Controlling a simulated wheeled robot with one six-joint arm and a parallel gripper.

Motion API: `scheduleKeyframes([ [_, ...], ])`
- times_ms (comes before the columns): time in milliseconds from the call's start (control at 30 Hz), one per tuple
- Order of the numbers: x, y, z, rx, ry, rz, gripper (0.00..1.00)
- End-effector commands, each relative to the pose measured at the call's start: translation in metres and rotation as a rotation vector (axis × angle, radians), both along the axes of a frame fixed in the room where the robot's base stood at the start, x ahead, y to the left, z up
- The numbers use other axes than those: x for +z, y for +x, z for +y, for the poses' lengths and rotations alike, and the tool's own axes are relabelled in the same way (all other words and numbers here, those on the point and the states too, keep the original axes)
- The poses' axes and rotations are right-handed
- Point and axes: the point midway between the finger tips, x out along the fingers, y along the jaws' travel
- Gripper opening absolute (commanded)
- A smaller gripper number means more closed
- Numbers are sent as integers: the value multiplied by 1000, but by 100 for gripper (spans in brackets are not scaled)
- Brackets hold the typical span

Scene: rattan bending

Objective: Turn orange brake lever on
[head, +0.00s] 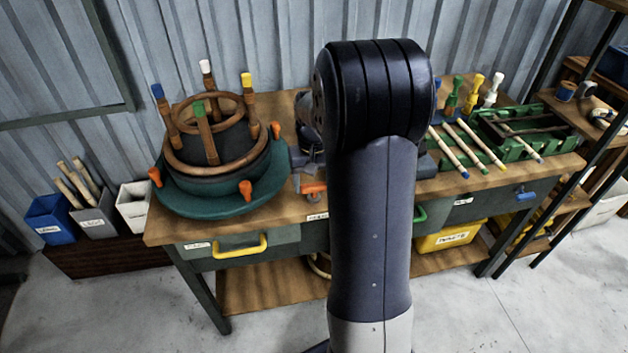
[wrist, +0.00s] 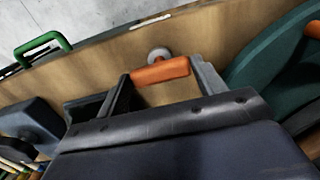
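The orange brake lever (head: 313,188) is near the front edge of the wooden workbench, just right of the round teal-based bending fixture. In the wrist view the orange lever (wrist: 160,72) lies crosswise with a grey round pivot (wrist: 159,55) behind it. My gripper (wrist: 166,76) is open, with one finger near each end of the lever. Whether the fingers touch it cannot be told. In the head view my arm hides most of the area right of the lever.
The bending fixture (head: 215,194) carries orange knobs and coloured-tip pegs. A yellow drawer handle (head: 240,247) sits below it, and a green handle (wrist: 43,46) shows in the wrist view. Coloured-tip rods (head: 482,145) and a green rack lie on the bench's right side.

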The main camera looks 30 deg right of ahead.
Motion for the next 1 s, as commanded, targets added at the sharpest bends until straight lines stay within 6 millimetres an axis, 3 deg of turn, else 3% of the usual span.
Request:
scheduleKeyframes([
  [300, 0, 0, 0, 0, 0, 0, 41],
  [667, 1, 0, 0, -73, 0, 0, 41],
  [1000, 2, 0, 0, -336, 0, 1, 41],
])
